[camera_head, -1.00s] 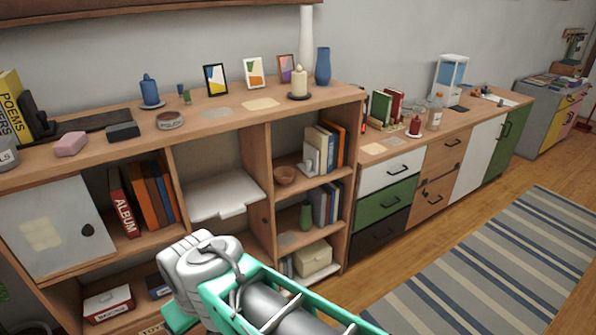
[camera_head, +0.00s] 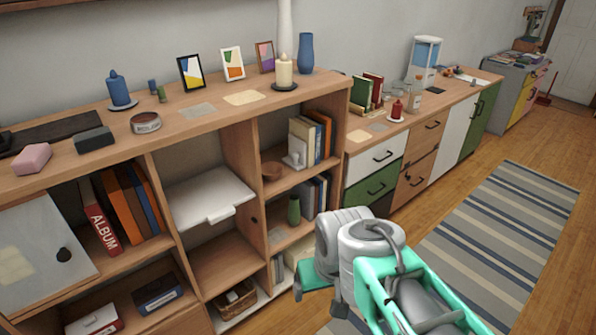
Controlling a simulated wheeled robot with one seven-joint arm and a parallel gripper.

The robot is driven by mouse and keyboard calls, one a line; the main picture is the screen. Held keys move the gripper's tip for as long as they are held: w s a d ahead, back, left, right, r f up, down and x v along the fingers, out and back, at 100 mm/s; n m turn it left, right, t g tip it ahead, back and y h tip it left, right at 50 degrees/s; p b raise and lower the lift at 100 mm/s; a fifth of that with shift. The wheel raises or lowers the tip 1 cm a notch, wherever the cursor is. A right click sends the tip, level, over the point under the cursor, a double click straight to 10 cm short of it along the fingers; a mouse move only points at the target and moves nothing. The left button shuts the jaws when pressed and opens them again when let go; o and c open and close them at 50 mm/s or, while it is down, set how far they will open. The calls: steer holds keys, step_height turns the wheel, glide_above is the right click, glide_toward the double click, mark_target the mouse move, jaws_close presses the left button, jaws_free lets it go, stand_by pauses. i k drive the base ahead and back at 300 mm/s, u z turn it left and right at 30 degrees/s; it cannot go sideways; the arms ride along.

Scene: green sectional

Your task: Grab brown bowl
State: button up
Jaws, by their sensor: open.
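The brown bowl (camera_head: 272,170) is small and sits on the upper shelf of the right-hand cubby, left of some upright books. Its left side is close to the shelf divider. My gripper (camera_head: 318,296) is in the lower middle of the head view, in front of the shelving unit and lower in the picture than the bowl. It is open and apart from the bowl. My arm hides part of its jaws.
Books (camera_head: 312,138) and a white bookend (camera_head: 295,152) stand right of the bowl. A green vase (camera_head: 294,210) is on the shelf below. Floor and a striped rug (camera_head: 500,235) lie clear at right.

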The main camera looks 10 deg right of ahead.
mark_target(271, 171)
steer(key=z, duration=1.15)
steer(key=i, duration=1.65)
steer(key=u, duration=4.1)
